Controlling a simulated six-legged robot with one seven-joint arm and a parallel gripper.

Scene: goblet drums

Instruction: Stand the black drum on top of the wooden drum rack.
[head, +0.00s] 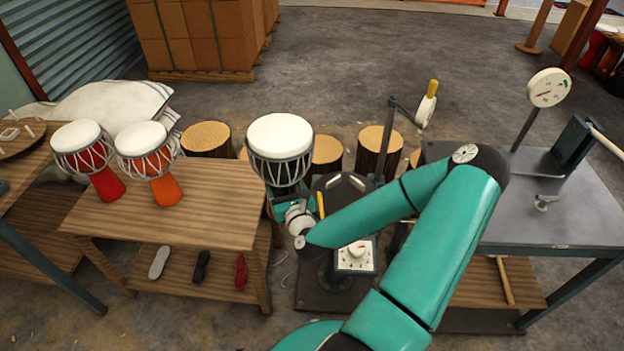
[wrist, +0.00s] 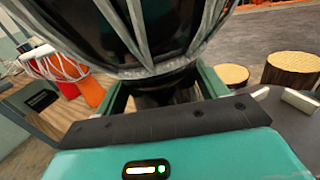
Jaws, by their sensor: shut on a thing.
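The black drum (head: 280,173) has a white head and grey hoop and cords. It is upright in my gripper (head: 287,199), beside the right end of the wooden drum rack (head: 215,212). In the wrist view the dark drum (wrist: 110,30) fills the top, and my gripper (wrist: 163,92) is shut on its narrow lower part. The drum's foot is hidden. A red drum (head: 107,184) and an orange drum (head: 165,190) stand at the left of the rack top. The right part of the top is bare.
A dark round stand with a dial box (head: 355,256) is close to the right of my gripper. A grey metal table (head: 590,210) stands at the right. Log stools (head: 206,138) are behind the rack. Small items (head: 201,265) lie on its lower shelf.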

